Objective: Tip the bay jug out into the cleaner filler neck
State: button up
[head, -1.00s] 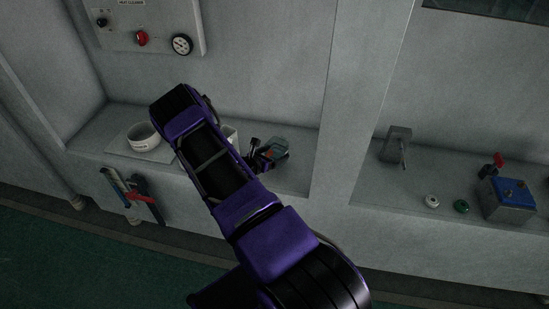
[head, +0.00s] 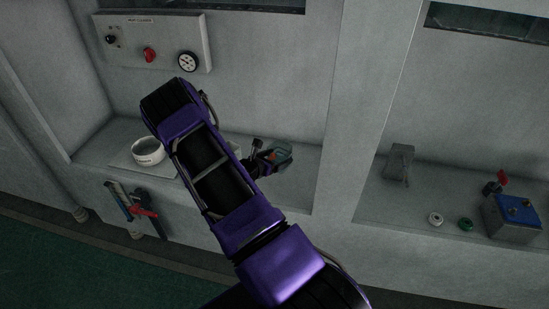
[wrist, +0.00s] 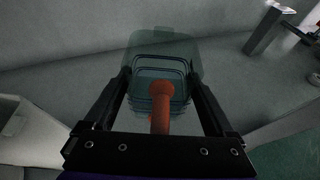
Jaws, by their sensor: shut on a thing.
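The jug (wrist: 162,55) is clear and greenish, with an orange handle (wrist: 160,105). In the head view the jug (head: 282,157) is held near the back wall over the left bay's shelf, right of my arm. Its mouth and contents are hard to make out. A white round collar (head: 148,151) with small unreadable lettering stands on a pale plate at the shelf's left, well apart from the jug. I cannot tell whether it is the cleaner filler neck.
A white container (head: 234,147) is mostly hidden behind my arm. A wall panel (head: 180,40) carries knobs and a gauge. Beyond the pillar (head: 345,120) are a grey upright fitting (head: 398,161), white (head: 436,219) and green (head: 465,224) rings, and a blue-topped box (head: 513,215). Tools (head: 135,207) hang in front.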

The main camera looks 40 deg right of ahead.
jog(key=s+a+r+n+t, duration=0.1)
jog(key=a+r, duration=0.2)
jog(key=a, duration=0.7)
jog(key=s+a+r+n+t+y, duration=0.1)
jog(key=s+a+r, duration=0.1)
jog(key=a, duration=0.9)
jog(key=s+a+r+n+t+y, duration=0.1)
jog(key=a+r, duration=0.3)
jog(key=a, duration=0.6)
jog(key=shift+s+a+n+t, duration=0.4)
jog(key=shift+s+n+t, duration=0.1)
jog(key=shift+s+t, duration=0.1)
